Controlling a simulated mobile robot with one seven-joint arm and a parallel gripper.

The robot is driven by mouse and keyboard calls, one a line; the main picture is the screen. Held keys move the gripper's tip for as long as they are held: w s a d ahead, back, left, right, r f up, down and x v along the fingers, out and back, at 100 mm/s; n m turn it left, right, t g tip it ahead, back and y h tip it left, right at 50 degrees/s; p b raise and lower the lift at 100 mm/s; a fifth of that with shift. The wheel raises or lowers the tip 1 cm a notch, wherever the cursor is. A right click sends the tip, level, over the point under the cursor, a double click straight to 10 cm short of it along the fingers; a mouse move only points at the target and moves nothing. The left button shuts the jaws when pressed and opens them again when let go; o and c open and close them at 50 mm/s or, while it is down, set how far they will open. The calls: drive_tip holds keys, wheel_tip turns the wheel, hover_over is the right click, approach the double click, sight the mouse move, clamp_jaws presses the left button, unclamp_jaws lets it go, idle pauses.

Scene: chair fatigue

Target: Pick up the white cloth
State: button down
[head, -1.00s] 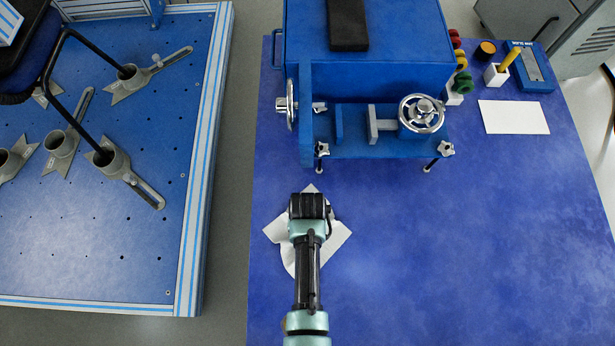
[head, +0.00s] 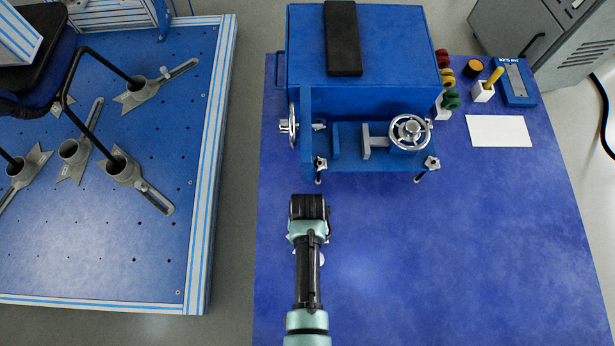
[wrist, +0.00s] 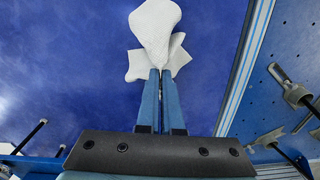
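The white cloth (wrist: 155,28) is bunched at my fingertips in the wrist view, with folds spreading to both sides. My gripper (wrist: 160,74) is shut on it, its two blue fingers close together. In the head view my gripper (head: 308,212) is over the left part of the blue table and hides nearly all of the cloth. Only a small white bit of the cloth (head: 322,259) shows beside my arm. The cloth appears to be off the table; its height is hard to tell.
A blue machine (head: 365,75) with handwheels stands behind my gripper. A white sheet (head: 499,131), a yellow-handled tool in a white holder (head: 482,92) and a blue device (head: 516,84) are at the back right. The table's (head: 470,250) right front is clear. A perforated blue bench (head: 90,245) is left.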

drive_tip(key=shift+r+p, duration=1.3)
drive_tip(key=shift+r, duration=0.55)
wheel_tip(320, 180, up, 9)
drive_tip(key=p, duration=0.9)
